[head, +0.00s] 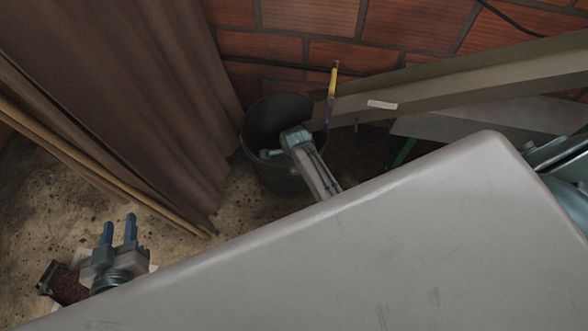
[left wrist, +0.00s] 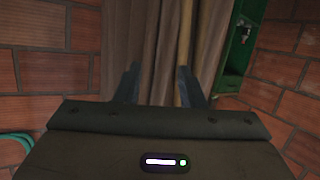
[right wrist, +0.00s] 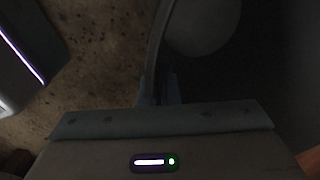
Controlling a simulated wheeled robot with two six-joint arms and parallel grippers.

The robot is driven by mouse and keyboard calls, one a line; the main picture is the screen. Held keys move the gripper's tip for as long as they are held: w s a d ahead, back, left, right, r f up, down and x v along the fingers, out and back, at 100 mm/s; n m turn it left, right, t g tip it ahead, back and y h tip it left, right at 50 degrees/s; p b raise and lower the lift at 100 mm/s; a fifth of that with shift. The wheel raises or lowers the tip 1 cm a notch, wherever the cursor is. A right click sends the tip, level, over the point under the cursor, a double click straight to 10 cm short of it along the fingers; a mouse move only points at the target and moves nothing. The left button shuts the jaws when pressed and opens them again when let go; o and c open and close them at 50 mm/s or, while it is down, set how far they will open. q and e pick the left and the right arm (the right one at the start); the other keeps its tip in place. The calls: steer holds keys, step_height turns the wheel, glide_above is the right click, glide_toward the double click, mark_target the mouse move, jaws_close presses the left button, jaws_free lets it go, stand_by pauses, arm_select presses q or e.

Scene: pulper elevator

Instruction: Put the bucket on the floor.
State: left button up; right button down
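The dark bucket (head: 272,117) stands out near the brick wall in the head view, its open mouth facing up. My right gripper (head: 272,153) reaches it at the near side of its rim. In the right wrist view the fingers (right wrist: 160,90) are close together with the bucket's curved rim (right wrist: 153,55) between them, shut on it. The dark inside lies to the right of the rim. Whether the bucket's base touches the floor (head: 185,255) is hidden. My left gripper (head: 118,228) is open and empty over the floor at lower left; its spread fingers also show in the left wrist view (left wrist: 158,85).
A brown curtain (head: 150,90) hangs left of the bucket, with a wooden pole (head: 110,175) along it. A brick wall (head: 400,25) is behind. A grey-green beam (head: 460,80) runs right of the bucket, near a yellow-tipped stick (head: 333,82). Bare floor shows at lower left.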

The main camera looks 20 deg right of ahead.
arm_select(q)
steer(key=shift+w+a+r+t, duration=0.1)
steer(key=shift+w+r+t, duration=0.2)
steer(key=shift+r+t, duration=0.25)
steer(key=shift+w+a+r+t, duration=0.1)
steer(key=shift+w+r+t, duration=0.25)
steer(key=shift+r, duration=0.45)
steer(key=shift+w+r+t, duration=0.3)
steer(key=shift+r+t, duration=0.1)
steer(key=shift+r, duration=0.25)
arm_select(e)
steer(key=shift+f, duration=0.25)
steer(key=shift+f, duration=0.1)
steer(key=c, duration=1.7)
jaws_free()
